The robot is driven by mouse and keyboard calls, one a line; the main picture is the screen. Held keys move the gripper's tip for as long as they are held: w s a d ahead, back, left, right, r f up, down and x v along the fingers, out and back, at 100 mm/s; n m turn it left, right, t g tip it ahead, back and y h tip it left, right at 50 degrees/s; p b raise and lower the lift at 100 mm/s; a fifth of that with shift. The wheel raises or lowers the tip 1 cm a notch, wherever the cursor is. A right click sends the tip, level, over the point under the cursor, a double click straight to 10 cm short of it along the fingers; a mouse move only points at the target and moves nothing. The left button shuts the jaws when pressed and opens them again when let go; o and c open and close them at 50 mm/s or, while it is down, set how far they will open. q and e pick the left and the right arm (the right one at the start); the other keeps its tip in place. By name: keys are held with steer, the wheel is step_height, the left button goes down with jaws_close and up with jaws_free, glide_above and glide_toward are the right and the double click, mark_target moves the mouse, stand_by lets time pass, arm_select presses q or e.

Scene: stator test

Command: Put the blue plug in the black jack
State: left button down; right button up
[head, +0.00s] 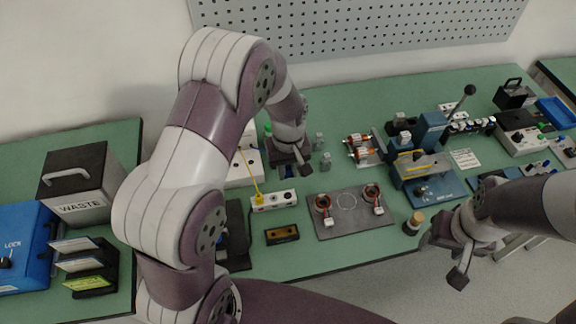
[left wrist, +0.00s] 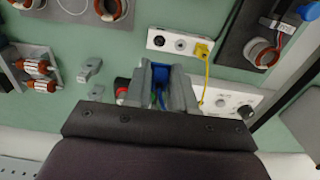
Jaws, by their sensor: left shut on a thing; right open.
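My left gripper (head: 291,170) is shut on a blue plug (left wrist: 161,76), held between its two fingers in the left wrist view (left wrist: 160,84). A blue wire trails back from the plug. The white jack strip (head: 273,201) lies just nearer than the gripper in the head view. A yellow plug (left wrist: 202,49) sits in the strip's end. The blue plug is apart from the strip. My right gripper (head: 443,261) is open and empty near the front edge.
A grey plate with two copper-wound stators (head: 347,211) lies right of the strip. A dark block (head: 282,234) lies in front of it. A white box with knobs (left wrist: 232,102) stands beside the yellow wire. A blue press (head: 428,150) stands further right.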

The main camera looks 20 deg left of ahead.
arm_select(q)
steer(key=b, duration=0.4)
glide_above(288, 191)
steer(key=s, duration=0.2)
steer(key=f, duration=0.7)
steer(key=shift+w+d+f, duration=0.1)
steer(key=shift+d+f, duration=0.2)
steer(key=shift+f, duration=0.2)
steer(key=shift+f, duration=0.25)
steer(key=shift+f, duration=0.45)
steer(key=shift+f, duration=0.15)
steer(key=shift+f, duration=0.1)
steer(key=shift+f, duration=0.2)
steer(key=c, duration=0.9)
jaws_free()
steer(key=shift+o, duration=0.2)
